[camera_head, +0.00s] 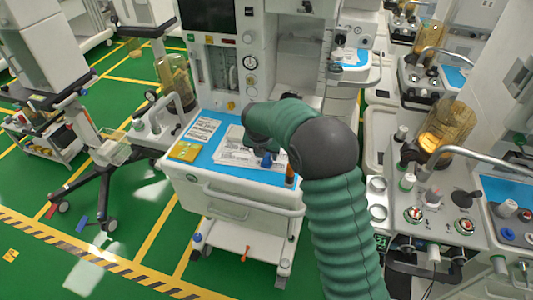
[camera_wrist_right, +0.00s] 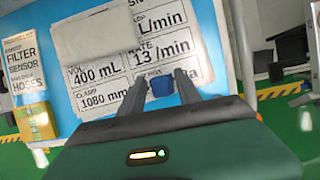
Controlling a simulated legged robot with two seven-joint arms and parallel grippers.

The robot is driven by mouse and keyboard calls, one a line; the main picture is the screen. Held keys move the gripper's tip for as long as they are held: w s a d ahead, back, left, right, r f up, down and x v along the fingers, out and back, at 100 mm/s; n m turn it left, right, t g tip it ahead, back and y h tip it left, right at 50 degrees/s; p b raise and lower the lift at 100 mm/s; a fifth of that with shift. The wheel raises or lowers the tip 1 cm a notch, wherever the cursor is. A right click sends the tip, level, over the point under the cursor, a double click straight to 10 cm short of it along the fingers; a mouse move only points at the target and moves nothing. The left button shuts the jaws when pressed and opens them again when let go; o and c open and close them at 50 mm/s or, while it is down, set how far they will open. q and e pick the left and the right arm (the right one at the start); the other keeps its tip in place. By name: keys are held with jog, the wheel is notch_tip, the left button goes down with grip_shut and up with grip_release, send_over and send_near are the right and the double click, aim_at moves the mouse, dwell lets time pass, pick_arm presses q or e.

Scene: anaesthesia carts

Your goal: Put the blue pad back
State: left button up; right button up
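My right arm reaches in over a white cart. Its gripper (camera_head: 262,150) is over the cart's top, mostly hidden behind my own green arm in the head view. In the right wrist view the two dark fingers (camera_wrist_right: 163,84) stand on either side of a small dark blue block, which looks like the blue pad (camera_wrist_right: 162,87), and it fills the gap between them. The blue pad also shows in the head view (camera_head: 267,160), just below the gripper, in front of printed labels. Whether it touches the surface behind cannot be told. My left gripper is not in view.
The cart's light blue top (camera_head: 204,154) carries a yellow box (camera_head: 186,151), a printed card (camera_head: 202,129) and white printed sheets (camera_head: 232,157). An orange-and-dark upright item (camera_head: 290,176) stands at its right corner. Another cart with knobs (camera_head: 440,220) is close at right.

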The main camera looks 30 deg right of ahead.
jog(key=shift+o, duration=0.2)
jog(key=shift+a, duration=0.15)
jog(key=shift+r, duration=0.2)
jog(key=p+v, duration=0.2)
jog(key=v, duration=1)
jog(key=s+a+f+m+y, duration=0.1)
jog(key=s+a+f+m, duration=0.5)
jog(key=s+m, duration=0.4)
jog(key=s+a+f+m+y, duration=0.2)
jog(key=s+a+f+m, duration=0.4)
jog(key=s+m, duration=0.5)
jog(key=a+m, duration=0.1)
jog(key=m, duration=0.4)
jog(key=shift+s+a+f, duration=0.15)
jog(key=shift+f, duration=0.2)
